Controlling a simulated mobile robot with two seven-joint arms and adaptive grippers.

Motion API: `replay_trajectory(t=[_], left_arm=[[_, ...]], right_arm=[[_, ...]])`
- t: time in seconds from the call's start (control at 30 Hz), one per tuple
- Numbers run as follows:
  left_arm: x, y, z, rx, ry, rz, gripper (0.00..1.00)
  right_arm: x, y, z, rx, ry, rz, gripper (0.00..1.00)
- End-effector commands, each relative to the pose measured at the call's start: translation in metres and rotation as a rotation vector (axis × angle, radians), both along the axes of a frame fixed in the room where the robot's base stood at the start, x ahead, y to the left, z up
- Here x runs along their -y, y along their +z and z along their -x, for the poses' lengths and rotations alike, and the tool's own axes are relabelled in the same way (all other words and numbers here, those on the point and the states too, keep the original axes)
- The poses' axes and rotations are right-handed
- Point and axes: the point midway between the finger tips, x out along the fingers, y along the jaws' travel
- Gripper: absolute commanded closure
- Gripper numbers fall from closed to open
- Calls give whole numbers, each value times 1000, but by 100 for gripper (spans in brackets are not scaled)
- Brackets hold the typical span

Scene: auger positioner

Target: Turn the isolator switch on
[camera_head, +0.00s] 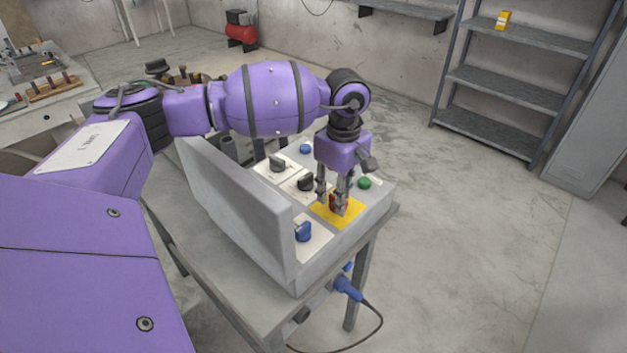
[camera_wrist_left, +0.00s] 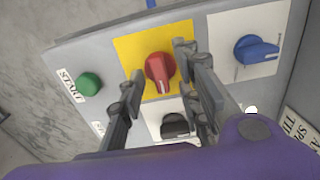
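The isolator switch is a red rotary knob (camera_wrist_left: 159,69) on a yellow plate (camera_wrist_left: 128,50). In the head view the red knob (camera_head: 338,203) shows partly behind my fingers, on its yellow plate (camera_head: 350,216). My left gripper (camera_head: 336,208) points down over it. In the left wrist view the fingers of my left gripper (camera_wrist_left: 157,66) are spread, one on each side of the knob, with gaps visible; whether either touches it I cannot tell. My right gripper is in neither view.
The grey control box (camera_head: 225,200) stands on a table (camera_head: 215,285). A blue knob (camera_head: 303,232), black knobs (camera_head: 305,183) and a green START button (camera_head: 364,183) surround the yellow plate. A blue plug with a cable (camera_head: 348,288) hangs below. A shelf rack (camera_head: 505,85) stands behind.

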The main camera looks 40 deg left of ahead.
Motion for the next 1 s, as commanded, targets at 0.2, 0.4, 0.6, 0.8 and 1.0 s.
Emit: replay_trajectory(t=[0.2, 0.4, 0.6, 0.8, 1.0], left_arm=[[0, 2, -1, 2, 0, 0, 69], [0, 25, -2, 6, 0, 0, 69], [1, 68, -2, 6, 0, 1, 69], [0, 104, -1, 5, 0, 1, 69], [0, 119, 0, 1, 0, 0, 69]], right_arm=[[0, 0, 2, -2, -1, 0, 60], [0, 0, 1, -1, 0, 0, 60], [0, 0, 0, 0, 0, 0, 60], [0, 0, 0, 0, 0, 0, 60], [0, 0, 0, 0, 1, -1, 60]])
